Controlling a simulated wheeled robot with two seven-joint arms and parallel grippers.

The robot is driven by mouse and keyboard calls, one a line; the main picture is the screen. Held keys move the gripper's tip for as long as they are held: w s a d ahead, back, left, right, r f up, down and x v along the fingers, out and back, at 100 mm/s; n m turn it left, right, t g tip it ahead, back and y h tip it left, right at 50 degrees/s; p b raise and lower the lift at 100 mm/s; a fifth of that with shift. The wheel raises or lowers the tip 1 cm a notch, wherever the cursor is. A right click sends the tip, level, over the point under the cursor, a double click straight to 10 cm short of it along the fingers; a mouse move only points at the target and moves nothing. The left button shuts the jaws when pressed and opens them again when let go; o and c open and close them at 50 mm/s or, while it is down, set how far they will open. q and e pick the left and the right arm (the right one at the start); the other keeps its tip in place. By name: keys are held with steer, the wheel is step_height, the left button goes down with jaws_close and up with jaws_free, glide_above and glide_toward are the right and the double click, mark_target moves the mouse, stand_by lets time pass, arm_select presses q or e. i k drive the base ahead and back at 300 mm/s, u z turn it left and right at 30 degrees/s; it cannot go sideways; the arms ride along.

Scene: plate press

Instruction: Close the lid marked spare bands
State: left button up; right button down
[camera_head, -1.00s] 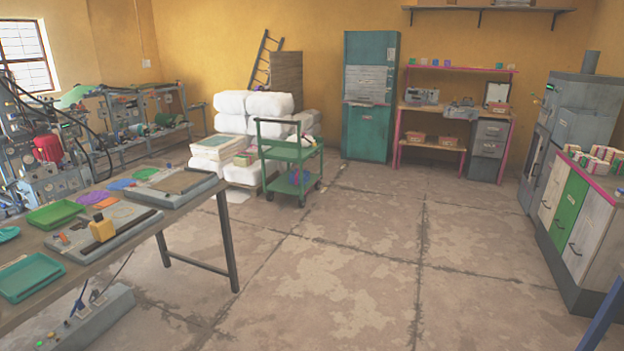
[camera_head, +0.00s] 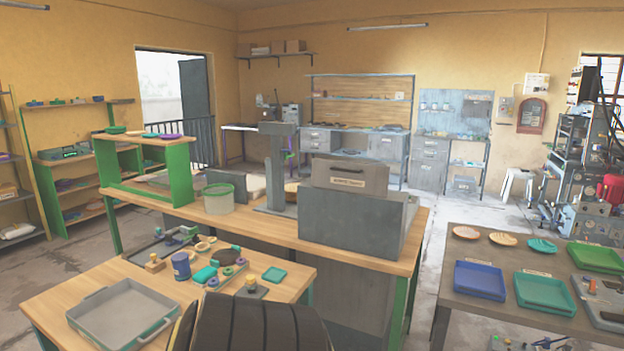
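A grey box (camera_head: 352,231) stands on the wooden-topped bench, right of its middle. A grey panel (camera_head: 345,174) with a slot near its top and a small pale label rises above the box's sloped side. It looks like a raised lid, but I cannot tell for sure how it joins the box. The label's lettering is too small to read with certainty. Neither of my grippers is in view.
A grey post-like stand (camera_head: 275,170) and a pale green tub (camera_head: 219,198) are left of the box. A lower wooden table (camera_head: 60,305) with a grey tray (camera_head: 124,308) is in front. A dark ribbed object (camera_head: 262,322) fills the bottom. Floor shows between this and the tray table (camera_head: 458,303).

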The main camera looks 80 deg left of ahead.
mark_target(369, 179)
steer(key=u, duration=2.1)
steer(key=i, duration=2.3)
steer(key=u, duration=1.95)
